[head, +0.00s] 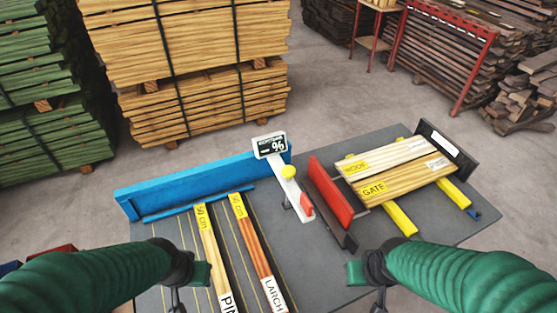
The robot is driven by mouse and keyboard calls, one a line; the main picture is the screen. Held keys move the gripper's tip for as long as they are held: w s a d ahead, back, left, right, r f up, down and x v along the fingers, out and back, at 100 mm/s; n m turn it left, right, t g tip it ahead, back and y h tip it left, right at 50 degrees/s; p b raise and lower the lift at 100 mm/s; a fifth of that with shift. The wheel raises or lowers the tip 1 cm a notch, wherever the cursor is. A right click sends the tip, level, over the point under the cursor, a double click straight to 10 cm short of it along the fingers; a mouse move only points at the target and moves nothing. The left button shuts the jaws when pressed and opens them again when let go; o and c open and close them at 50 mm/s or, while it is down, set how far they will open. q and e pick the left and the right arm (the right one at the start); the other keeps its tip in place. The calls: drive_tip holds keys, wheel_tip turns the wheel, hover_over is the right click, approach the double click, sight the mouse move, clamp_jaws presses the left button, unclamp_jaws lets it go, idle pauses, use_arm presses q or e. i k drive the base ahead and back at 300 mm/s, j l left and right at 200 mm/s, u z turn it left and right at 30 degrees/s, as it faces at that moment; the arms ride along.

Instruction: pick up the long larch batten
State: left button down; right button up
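The larch batten (256,248) lies on the grey table, reddish-brown with paler stripes, a yellow length label at its far end and a white LARCH label at its near end. My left gripper (177,301) is at the bottom edge, left of both battens. My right gripper (379,301) is at the bottom edge, right of the larch batten. Neither visibly touches a batten; their fingertips are too cut off to judge.
A blue fence (200,184) runs along the table's (335,262) back left edge. A white meter with a display (271,146) stands behind the larch batten. A red-faced block (330,190) and boards labelled GATE (405,184) on yellow rails (402,222) are to the right.

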sight(277, 304)
drive_tip(key=i+l+u, duration=0.1)
drive_tip(key=l+u, duration=0.3)
drive_tip(key=l, duration=0.2)
drive_tip(key=l+u, duration=0.35)
drive_tip(key=l, duration=0.2)
drive_tip(key=l+u, duration=0.4)
drive_tip(key=l, duration=0.2)
